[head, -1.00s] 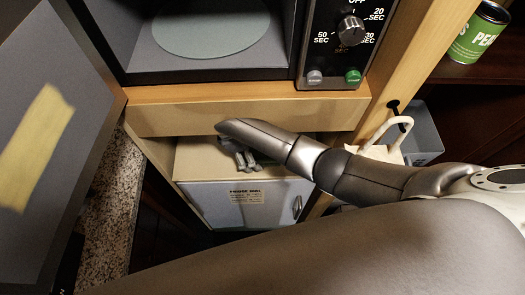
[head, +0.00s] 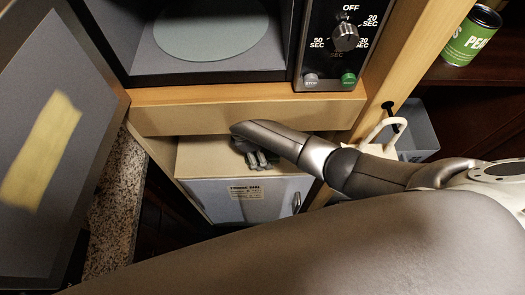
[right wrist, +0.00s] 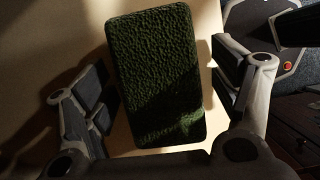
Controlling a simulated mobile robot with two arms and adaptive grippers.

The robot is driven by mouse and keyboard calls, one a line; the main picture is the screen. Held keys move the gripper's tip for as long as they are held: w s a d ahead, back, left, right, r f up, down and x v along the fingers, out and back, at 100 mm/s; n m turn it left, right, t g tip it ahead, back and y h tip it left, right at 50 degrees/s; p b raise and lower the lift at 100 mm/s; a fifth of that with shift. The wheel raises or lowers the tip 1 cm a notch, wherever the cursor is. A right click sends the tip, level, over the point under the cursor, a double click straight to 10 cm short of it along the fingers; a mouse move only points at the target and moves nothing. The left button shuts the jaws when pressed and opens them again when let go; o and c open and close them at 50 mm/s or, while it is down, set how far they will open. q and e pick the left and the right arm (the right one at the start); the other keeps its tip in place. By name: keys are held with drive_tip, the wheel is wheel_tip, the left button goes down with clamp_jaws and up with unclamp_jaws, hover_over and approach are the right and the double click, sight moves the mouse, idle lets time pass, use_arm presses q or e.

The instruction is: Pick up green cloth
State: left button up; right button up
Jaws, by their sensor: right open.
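The green cloth (right wrist: 155,75) shows in the right wrist view as a dark green, textured, rectangular block lying on a pale surface. My right gripper (right wrist: 165,95) is open, with one finger on the left of the cloth and one on the right; gaps show between the fingers and the cloth. In the head view my right gripper (head: 256,158) is partly hidden by my arm, above the top of a small white cabinet. The cloth is hidden in the head view. My left gripper is not in view.
The white cabinet (head: 225,200) stands beneath a wooden shelf (head: 190,117). Above is a microwave with a dial panel (head: 333,50). An open dark door (head: 30,190) is at the left. A grey bin (head: 418,135) and a green can (head: 470,40) are at the right.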

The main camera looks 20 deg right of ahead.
idle(0.3)
drive_tip(key=shift+f, duration=0.1)
drive_tip(key=c, duration=1.1)
drive_tip(key=shift+r+b, duration=0.35)
drive_tip(key=shift+r, duration=0.35)
drive_tip(key=shift+s+r, duration=0.2)
drive_tip(key=shift+s, duration=0.05)
drive_tip(key=s+b, duration=0.1)
drive_tip(key=s, duration=0.6)
drive_tip(key=shift+s+d+r, duration=0.1)
drive_tip(key=s+p, duration=0.1)
drive_tip(key=s, duration=0.9)
drive_tip(key=shift+d+p, duration=0.2)
drive_tip(key=shift+p, duration=0.15)
